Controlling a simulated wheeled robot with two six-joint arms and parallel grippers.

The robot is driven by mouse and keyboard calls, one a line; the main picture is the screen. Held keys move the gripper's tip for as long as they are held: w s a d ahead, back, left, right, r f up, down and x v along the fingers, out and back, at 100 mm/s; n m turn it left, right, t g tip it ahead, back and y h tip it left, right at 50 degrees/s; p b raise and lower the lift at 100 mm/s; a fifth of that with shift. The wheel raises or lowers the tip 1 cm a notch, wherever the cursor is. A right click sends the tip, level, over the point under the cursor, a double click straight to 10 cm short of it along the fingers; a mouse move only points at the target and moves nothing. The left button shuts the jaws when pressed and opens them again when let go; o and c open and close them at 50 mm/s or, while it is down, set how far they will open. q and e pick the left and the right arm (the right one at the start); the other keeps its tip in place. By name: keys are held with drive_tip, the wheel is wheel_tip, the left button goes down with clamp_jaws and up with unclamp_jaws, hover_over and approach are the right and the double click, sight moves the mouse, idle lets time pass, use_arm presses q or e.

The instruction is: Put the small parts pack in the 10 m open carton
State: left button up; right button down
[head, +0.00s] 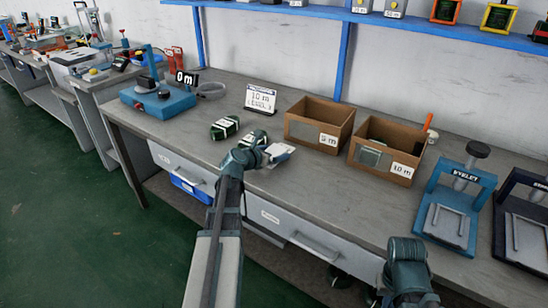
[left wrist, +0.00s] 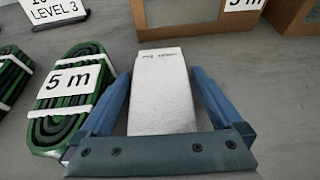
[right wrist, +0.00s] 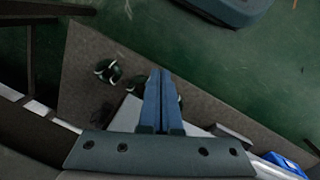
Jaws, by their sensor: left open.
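The small parts pack (head: 280,152), a flat silver-white packet, lies on the bench. It also shows in the left wrist view (left wrist: 160,92). My left gripper (left wrist: 163,78) is open, with one finger on each side of the pack; I cannot tell whether they touch it. The 10 m open carton (head: 402,180) stands to the right of the pack on the bench, with its top open and something pale and greenish inside. My right gripper (right wrist: 160,75) is shut and empty, away from the pack and the carton.
The 5 m carton (head: 332,141) stands between the pack and the 10 m carton. Green coils, one labelled 5 m (left wrist: 72,95), lie left of the pack. A sign (head: 261,98) stands behind. A blue fixture (head: 455,205) stands right of the cartons.

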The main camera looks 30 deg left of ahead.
use_arm(q)
drive_tip(key=c, duration=1.2)
drive_tip(key=shift+c, duration=0.3)
drive_tip(key=shift+r, duration=0.1)
use_arm(e)
drive_tip(key=shift+r, duration=0.15)
